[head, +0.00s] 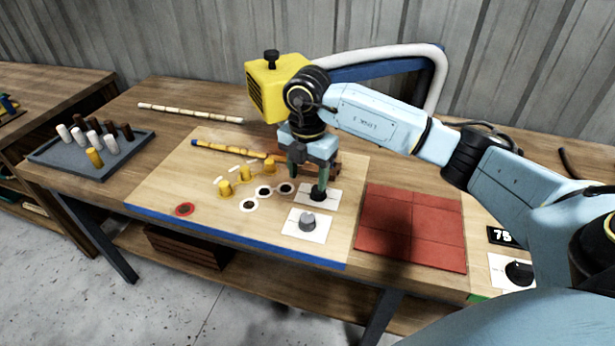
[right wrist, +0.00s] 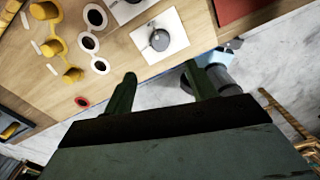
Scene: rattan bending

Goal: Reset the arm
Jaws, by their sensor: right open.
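My right arm reaches in from the right in the head view. My right gripper (head: 308,180) points down over the work board, close to a white plate with a black knob (head: 318,194). In the right wrist view the right gripper (right wrist: 160,85) has its two fingers apart with nothing between them. A grey knob on a white plate (head: 307,222) stands just in front of it, and also shows in the right wrist view (right wrist: 160,39). My left gripper is not in view.
Yellow pegs (head: 225,188) and ringed holes (head: 249,205) lie left of the gripper. A cane with a blue end (head: 228,149) lies behind them. A grey peg tray (head: 125,148) stands far left. Red mats (head: 412,225) lie right. A yellow machine (head: 276,88) stands behind.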

